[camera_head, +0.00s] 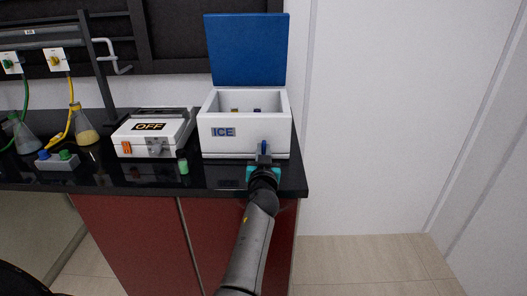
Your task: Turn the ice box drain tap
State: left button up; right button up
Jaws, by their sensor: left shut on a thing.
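The white ice box (223,145) marked ICE stands at the right end of the black bench, with its blue lid (245,50) raised. Small dark items lie inside it. A blue drain tap (264,147) shows low on its front face, towards the right. My left gripper (263,160) comes up from below and is shut on the tap. The fingers hide the lower part of the tap. My right gripper is not in view.
A white box marked OFF (135,134) stands left of the ice box. A small green-topped vial (183,166), a grey button block (57,160) and flasks (86,133) stand further left. Open floor (360,262) lies right of the bench.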

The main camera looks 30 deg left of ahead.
pick_arm(q)
grip_shut()
